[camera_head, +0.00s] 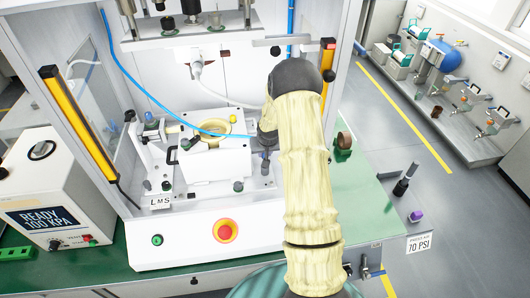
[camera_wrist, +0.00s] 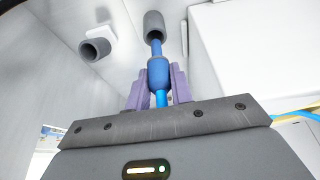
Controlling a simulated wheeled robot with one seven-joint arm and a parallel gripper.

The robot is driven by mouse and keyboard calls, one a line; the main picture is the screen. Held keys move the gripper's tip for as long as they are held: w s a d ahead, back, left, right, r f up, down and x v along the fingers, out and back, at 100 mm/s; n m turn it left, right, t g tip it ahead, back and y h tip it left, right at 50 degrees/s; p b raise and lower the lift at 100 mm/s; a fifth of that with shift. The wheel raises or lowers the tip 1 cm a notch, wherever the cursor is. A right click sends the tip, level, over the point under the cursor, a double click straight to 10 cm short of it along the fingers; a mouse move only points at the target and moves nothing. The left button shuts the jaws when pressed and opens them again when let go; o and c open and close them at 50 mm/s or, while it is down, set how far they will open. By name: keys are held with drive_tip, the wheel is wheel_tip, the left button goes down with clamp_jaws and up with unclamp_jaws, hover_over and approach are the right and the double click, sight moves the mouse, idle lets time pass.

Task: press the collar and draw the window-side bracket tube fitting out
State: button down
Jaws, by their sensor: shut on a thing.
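In the wrist view, my gripper (camera_wrist: 158,92) has two purple fingers, shut on the sides of a blue tube fitting (camera_wrist: 158,72). A narrower blue stem runs from the fitting to a grey cylindrical port (camera_wrist: 154,26); I cannot tell whether it is seated there. A lighter blue tube (camera_wrist: 161,99) leaves the fitting's near end between the fingers. In the head view, my gripper (camera_head: 266,140) is at the right side of the press, and the blue tube (camera_head: 150,96) curves down towards it. The fitting itself is hard to make out there.
A second grey cylinder (camera_wrist: 95,50) sticks out to the left in the wrist view. A white housing (camera_wrist: 255,60) stands close on the right. In the head view, a yellow light bar (camera_head: 327,66) and a white fixture block (camera_head: 212,150) are near my arm.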

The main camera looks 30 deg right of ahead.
drive_tip(key=shift+f+b, duration=0.75)
drive_tip(key=shift+f, duration=0.2)
drive_tip(key=c, duration=1.1)
unclamp_jaws()
drive_tip(key=shift+c, duration=0.2)
drive_tip(key=shift+r, duration=0.1)
drive_tip(key=b+v, duration=0.4)
drive_tip(key=v, duration=1.3)
drive_tip(key=shift+r, duration=0.15)
drive_tip(key=shift+a, duration=0.1)
